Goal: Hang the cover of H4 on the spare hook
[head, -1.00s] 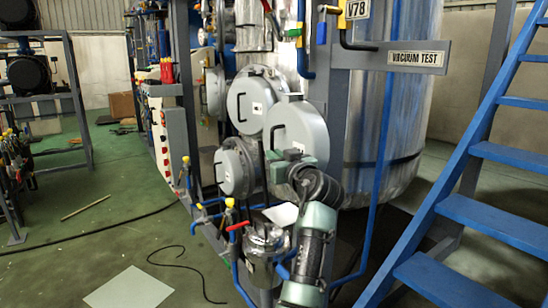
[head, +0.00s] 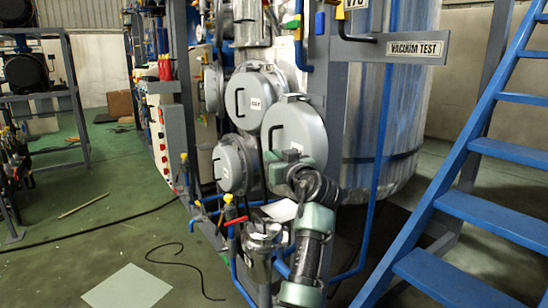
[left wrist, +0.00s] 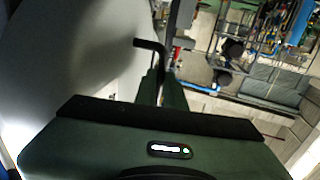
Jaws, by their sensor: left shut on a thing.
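A large round grey cover (head: 294,135) is in the middle of the head view, in front of other round covers on the vessel. My left gripper (head: 275,160) is at its lower left. It is shut on the cover's black handle (left wrist: 150,46), which shows between the fingers (left wrist: 160,88) in the left wrist view. The cover's pale face (left wrist: 75,45) fills the left of that view. No H4 mark is readable on it. I cannot pick out the spare hook. My right gripper is not in view.
The VACUUM TEST bar (head: 375,42) crosses at upper right. Blue stairs (head: 470,150) stand at right. A metal pot (head: 260,245) and blue pipes are below.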

